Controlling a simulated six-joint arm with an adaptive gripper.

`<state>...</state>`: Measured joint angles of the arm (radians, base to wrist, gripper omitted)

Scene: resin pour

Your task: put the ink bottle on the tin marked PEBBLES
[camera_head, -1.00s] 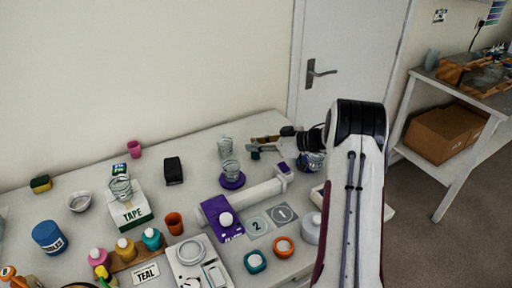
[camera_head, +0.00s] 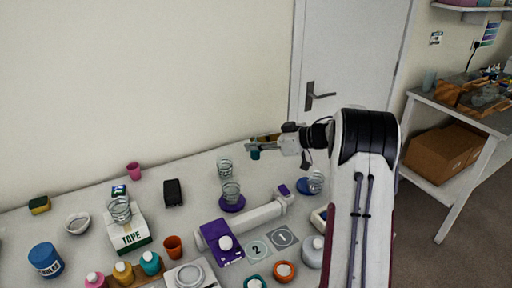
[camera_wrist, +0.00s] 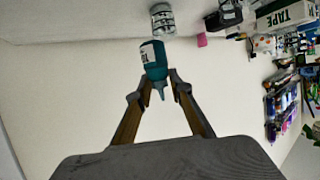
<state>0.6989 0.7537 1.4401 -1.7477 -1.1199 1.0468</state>
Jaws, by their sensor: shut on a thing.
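My gripper (camera_head: 257,147) is shut on a small teal ink bottle (camera_head: 255,155), held above the back of the table. In the wrist view the bottle (camera_wrist: 154,62) sits between the fingertips (camera_wrist: 158,78), with its pointed nozzle toward my wrist and part of a pale label showing. The tin marked PEBBLES (camera_head: 46,262) is a blue tin at the table's front left, with only the end of its lettering readable. My gripper is far to the right of and behind the tin.
Another glass jar (camera_head: 224,168) stands below my gripper. Colored bottles (camera_head: 123,272) line the front.

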